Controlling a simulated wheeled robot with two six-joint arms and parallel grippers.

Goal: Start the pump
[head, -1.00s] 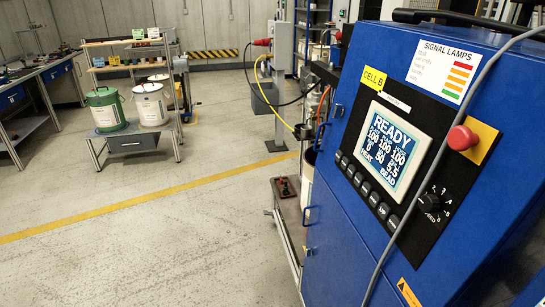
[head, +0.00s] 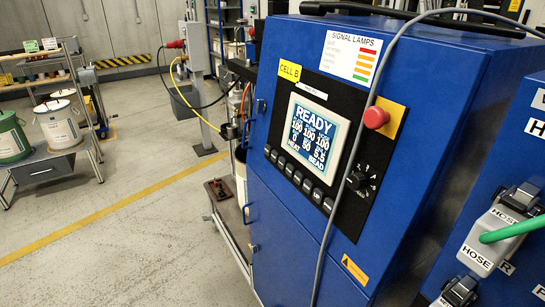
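The blue control cabinet (head: 300,235) labelled "CELL B" stands in the middle right of the head view. Its screen (head: 315,138) reads READY, with rows of numbers and the words HEAT and BEAD. A row of dark push buttons (head: 298,177) runs below the screen. A red mushroom button (head: 376,117) on a yellow plate sits to the right of the screen. A black rotary knob (head: 357,181) is below it. A grey cable hangs across the panel front. Neither of my grippers shows.
Hose connectors (head: 490,238) with a green hose are at the right edge. A grey post (head: 197,90) stands behind the cabinet. The floor (head: 110,245) at left front is clear.

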